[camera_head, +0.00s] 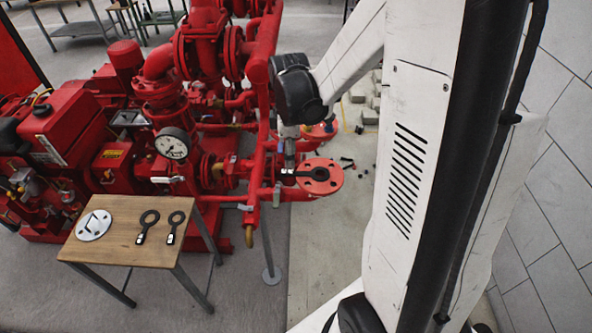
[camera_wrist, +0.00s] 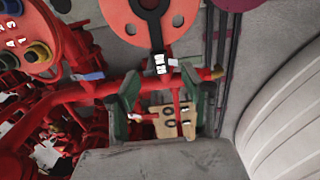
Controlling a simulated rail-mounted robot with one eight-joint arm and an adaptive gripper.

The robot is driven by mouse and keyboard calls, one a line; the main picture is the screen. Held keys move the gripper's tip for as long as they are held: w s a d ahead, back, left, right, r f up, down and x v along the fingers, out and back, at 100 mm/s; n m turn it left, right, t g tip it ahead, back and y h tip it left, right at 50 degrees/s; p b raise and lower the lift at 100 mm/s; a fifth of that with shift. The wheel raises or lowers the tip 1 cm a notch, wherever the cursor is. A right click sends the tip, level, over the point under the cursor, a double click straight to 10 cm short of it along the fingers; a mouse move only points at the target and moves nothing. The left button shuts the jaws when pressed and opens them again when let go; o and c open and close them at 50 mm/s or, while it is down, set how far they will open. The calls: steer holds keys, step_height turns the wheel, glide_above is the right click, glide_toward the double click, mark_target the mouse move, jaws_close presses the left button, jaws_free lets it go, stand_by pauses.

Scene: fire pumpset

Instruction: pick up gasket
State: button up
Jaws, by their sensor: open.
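A black ring gasket with a straight tab (camera_head: 304,173) lies on the face of a red pipe flange (camera_head: 322,185). In the wrist view the gasket (camera_wrist: 153,28) shows at the top, its tab with white marks reaching past the red flange (camera_wrist: 186,14); its upper part is cut off. My gripper (camera_head: 289,160) is open and points down beside the left end of the tab. Its fingers are small and partly hidden there, and I cannot tell whether they touch the tab.
A wooden table (camera_head: 128,254) at front left holds two black tabbed rings (camera_head: 147,226) (camera_head: 175,226) and a white disc (camera_head: 93,224). The red pumpset (camera_head: 175,110) with pipes and a gauge (camera_head: 172,143) crowds the left of my gripper. Small dark parts lie on the floor behind.

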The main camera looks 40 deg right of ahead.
mark_target(292, 171)
steer(key=shift+s+d+f, duration=0.1)
steer(key=shift+f, duration=1.4)
steer(key=shift+s+d+f, duration=0.1)
steer(key=shift+f, duration=1.4)
steer(key=shift+c, duration=0.5)
jaws_close()
